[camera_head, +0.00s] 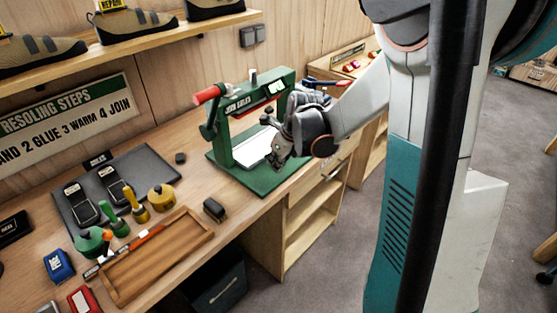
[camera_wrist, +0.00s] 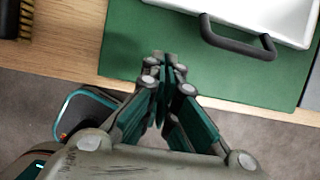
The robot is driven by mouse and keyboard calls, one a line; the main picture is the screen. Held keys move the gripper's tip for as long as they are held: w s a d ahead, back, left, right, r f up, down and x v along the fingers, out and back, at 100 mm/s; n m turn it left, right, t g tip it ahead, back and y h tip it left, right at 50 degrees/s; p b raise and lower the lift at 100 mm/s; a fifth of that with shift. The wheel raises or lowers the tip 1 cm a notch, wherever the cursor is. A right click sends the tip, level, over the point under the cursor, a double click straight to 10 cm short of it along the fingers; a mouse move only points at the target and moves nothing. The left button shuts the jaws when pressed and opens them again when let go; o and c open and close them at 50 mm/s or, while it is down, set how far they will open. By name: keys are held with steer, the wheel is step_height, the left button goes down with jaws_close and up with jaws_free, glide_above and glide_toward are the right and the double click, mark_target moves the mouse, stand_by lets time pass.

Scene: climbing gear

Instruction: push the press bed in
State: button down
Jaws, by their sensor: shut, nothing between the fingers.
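The green press (camera_head: 245,115) stands on its green base plate (camera_head: 262,182) near the bench's right end, with a red-ended lever on its left. Its white press bed (camera_head: 252,150) sticks out toward the bench's front edge. In the wrist view the white bed (camera_wrist: 262,14) is at the top right, with a black handle (camera_wrist: 240,40) on its front side. My gripper (camera_head: 278,163) is beside the bed's front in the head view. In the wrist view my gripper (camera_wrist: 163,62) is shut and empty, below and left of the handle, apart from it in the picture. Its height above the base is unclear.
A wooden tray (camera_head: 155,258), a dark brush (camera_head: 214,209) and a dark mat (camera_head: 140,170) with soles lie left of the press. The bench's front edge runs beneath my gripper. A shelf with shoes (camera_head: 128,24) hangs above.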

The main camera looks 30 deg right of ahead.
mark_target(254, 161)
steer(key=b+x, duration=0.1)
steer(key=x, duration=0.3)
steer(key=w, duration=0.1)
steer(key=w+a+b, duration=0.1)
steer(key=w, duration=0.1)
steer(key=shift+w+a+r, duration=0.1)
steer(key=shift+w+a, duration=0.05)
steer(key=shift+w, duration=0.25)
steer(key=w, duration=0.2)
steer(key=w+a, duration=0.1)
steer(key=w, duration=0.1)
steer(key=shift+a, duration=0.25)
